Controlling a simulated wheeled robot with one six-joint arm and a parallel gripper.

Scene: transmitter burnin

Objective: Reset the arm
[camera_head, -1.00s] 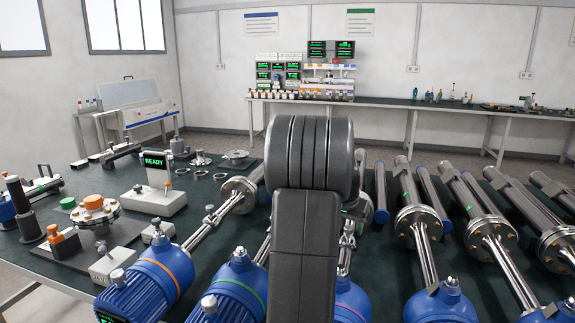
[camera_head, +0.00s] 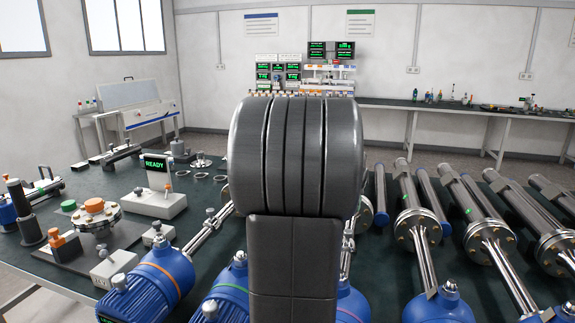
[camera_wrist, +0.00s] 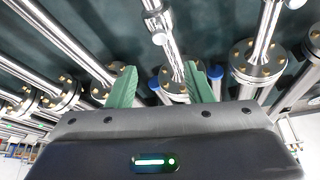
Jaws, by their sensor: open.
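My gripper (camera_wrist: 160,88) shows in the wrist view with its two green fingers spread apart and nothing between them. Steel transmitter tubes and flanges lie beyond the fingers; a flange (camera_wrist: 172,85) shows behind the gap, and I cannot tell how far off it is. In the head view my dark grey arm stands in the middle and hides the gripper and part of the bench. Blue-headed transmitters lie around it, one with an orange band (camera_head: 158,275) to the left and one (camera_head: 437,303) to the right.
A dark bench (camera_head: 100,185) carries the transmitters. A device reading READY (camera_head: 156,163) and an orange-capped flanged fixture (camera_head: 94,210) stand at left. Steel flanged tubes (camera_head: 415,220) crowd the right side. A back bench (camera_head: 460,110) with instruments stands along the wall.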

